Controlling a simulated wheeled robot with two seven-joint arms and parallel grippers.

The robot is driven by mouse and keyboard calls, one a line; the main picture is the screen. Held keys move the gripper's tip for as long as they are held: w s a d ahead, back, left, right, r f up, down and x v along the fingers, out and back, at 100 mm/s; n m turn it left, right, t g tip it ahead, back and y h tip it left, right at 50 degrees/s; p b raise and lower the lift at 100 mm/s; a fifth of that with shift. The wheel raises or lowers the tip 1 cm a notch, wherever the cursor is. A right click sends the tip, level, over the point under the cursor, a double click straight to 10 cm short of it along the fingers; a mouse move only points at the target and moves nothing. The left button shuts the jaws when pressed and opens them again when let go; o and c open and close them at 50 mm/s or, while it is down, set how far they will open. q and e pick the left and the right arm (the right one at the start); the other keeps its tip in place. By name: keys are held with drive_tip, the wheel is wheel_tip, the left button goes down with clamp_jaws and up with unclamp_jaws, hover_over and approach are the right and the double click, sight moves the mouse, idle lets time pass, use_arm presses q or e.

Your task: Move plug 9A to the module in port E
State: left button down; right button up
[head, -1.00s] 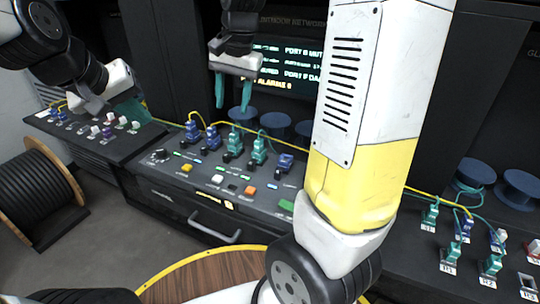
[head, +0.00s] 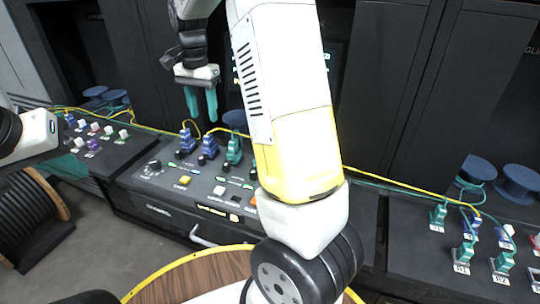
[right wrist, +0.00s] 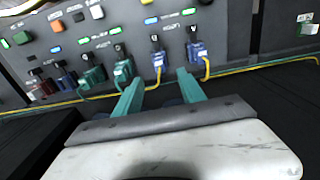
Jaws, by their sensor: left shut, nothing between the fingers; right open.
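I cannot tell which plug is 9A or which slot is port E; the labels are too small to read. On the middle console (head: 150,205) stand blue plugs (head: 187,141) and a teal plug (head: 233,150); my right arm hides the ones further right. In the right wrist view, blue plugs (right wrist: 196,52) and teal plugs (right wrist: 122,70) stand in a row beyond my fingers. My right gripper (head: 201,104) hangs above the back of the console, open and empty. My left gripper (head: 55,145) is shut and empty at the left edge, partly hidden.
A left panel (head: 115,150) carries small white and purple plugs. A right panel (head: 420,265) holds teal plugs (head: 463,254) and a blue one. Yellow cable (head: 400,182) runs along the back near blue spools (head: 518,184). A cable reel (head: 25,215) stands on the floor at left.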

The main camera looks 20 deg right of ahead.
sight(208, 135)
drive_tip(key=shift+f, duration=4.4)
clamp_jaws()
drive_tip(key=shift+r, duration=0.1)
drive_tip(key=shift+r, duration=2.95)
